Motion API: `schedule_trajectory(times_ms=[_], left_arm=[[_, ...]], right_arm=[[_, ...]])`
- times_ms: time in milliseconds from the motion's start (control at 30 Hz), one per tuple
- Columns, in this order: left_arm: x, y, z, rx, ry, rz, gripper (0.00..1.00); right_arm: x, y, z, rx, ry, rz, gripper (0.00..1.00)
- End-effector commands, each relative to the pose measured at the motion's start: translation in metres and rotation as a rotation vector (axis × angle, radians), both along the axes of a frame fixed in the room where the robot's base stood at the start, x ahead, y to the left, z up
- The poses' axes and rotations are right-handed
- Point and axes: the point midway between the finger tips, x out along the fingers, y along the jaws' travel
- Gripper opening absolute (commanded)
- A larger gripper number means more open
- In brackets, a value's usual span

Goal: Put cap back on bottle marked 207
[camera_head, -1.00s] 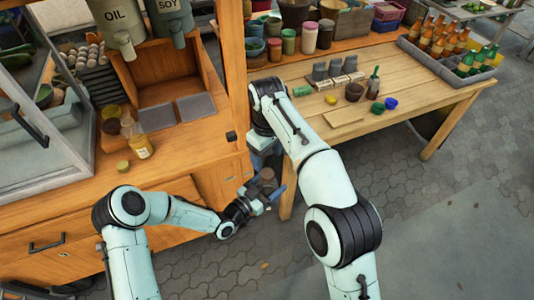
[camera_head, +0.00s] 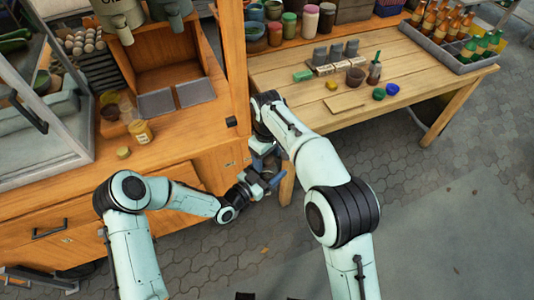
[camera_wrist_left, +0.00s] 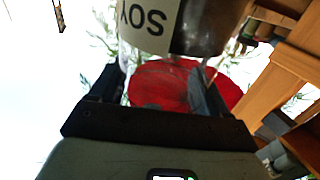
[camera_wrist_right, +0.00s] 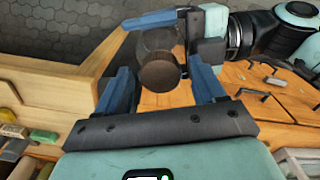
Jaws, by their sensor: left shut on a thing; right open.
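My left gripper (camera_head: 272,179) is shut on a translucent dark jar with a brown round end (camera_wrist_right: 160,72); its number cannot be read. My right gripper (camera_wrist_right: 160,90) is open, its blue fingers on either side of the jar's brown end, and I cannot tell whether they touch it. On the wooden counter stands an amber bottle (camera_head: 142,133) with a pale label, too small to read. A round olive-yellow cap (camera_head: 123,152) lies near it. A yellow cap (camera_head: 331,86), a green cap (camera_head: 378,94) and a blue cap (camera_head: 392,89) lie on the right table.
A wooden post (camera_head: 236,80) stands between counter and table. Several jars line the back shelf.

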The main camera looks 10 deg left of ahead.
Motion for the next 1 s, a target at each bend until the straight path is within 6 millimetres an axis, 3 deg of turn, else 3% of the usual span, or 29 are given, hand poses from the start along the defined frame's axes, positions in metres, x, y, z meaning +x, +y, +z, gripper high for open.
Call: schedule_trajectory(times_ms=[67,233,533,567,600,633,1000], left_arm=[[0.0002,-0.0002,0.0008,-0.001,-0.002,0.000,0.00],[0.0002,-0.0002,0.0008,-0.001,-0.002,0.000,0.00],[0.0002,-0.0002,0.0008,-0.001,-0.002,0.000,0.00],[0.0002,-0.0003,0.0007,-0.001,-0.002,0.000,0.00],[0.0002,-0.0003,0.0007,-0.001,-0.002,0.000,0.00],[0.0002,-0.0003,0.0007,-0.001,-0.002,0.000,0.00],[0.0002,-0.0002,0.0008,-0.001,-0.002,0.000,0.00]], right_arm=[[-0.0001,0.0001,0.0002,0.000,0.000,0.000,0.66],[0.0000,0.0001,0.0003,0.000,0.000,0.000,0.12],[0.0000,0.0001,0.0005,0.000,0.000,-0.005,0.11],[0.0000,0.0001,0.0005,0.000,0.000,-0.005,0.58],[0.0000,0.0001,0.0006,0.000,0.000,-0.005,0.71],[0.0000,0.0001,0.0006,0.000,0.000,-0.005,0.78],[0.0003,0.0005,0.0055,0.002,-0.001,-0.004,0.78]])
